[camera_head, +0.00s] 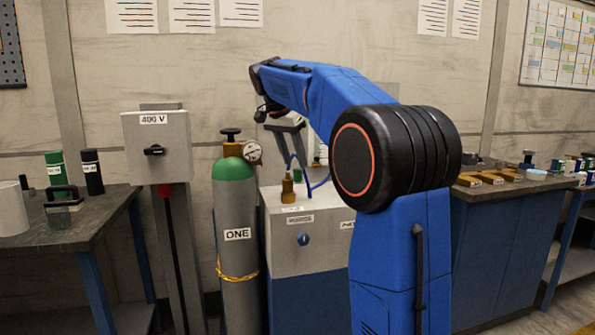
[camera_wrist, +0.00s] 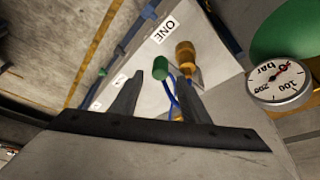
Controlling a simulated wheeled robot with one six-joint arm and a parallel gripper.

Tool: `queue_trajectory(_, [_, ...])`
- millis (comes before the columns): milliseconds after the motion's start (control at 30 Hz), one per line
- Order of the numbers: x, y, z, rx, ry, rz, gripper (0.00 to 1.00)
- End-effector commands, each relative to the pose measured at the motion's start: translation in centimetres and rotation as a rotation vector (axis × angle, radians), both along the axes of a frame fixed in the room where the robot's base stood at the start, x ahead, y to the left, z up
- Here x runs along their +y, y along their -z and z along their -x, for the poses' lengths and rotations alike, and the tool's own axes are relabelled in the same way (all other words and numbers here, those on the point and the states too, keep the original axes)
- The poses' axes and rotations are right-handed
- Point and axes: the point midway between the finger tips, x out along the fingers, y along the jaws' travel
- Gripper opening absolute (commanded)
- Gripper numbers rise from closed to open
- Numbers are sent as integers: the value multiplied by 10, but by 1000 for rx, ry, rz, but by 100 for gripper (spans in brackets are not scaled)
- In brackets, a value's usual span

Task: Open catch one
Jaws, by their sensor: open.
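No part is clearly recognisable as a catch. In the wrist view a white label reading ONE (camera_wrist: 165,30) is on a pale surface, near a brass fitting (camera_wrist: 185,52) and a green knob (camera_wrist: 160,68). My gripper (camera_wrist: 163,80) is open, its two dark fingers apart with nothing visibly held. The green knob appears between and beyond the fingertips; I cannot tell the distance.
A pressure gauge (camera_wrist: 279,80) is close at the right of the wrist view. The grey cabinet (camera_head: 300,258) carries a brass fitting and blue hose. A 400 V box (camera_head: 157,146) stands left of the cylinder. Workbenches flank both sides.

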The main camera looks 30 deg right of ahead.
Motion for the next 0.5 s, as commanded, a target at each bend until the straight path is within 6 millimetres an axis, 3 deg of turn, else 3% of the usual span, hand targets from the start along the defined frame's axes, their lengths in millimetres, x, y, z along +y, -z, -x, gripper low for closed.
queue_trajectory(200, [-12, 30, -3, 2, 1, 0, 42])
queue_trajectory(500, [-18, 45, -5, 1, 0, -1, 42])
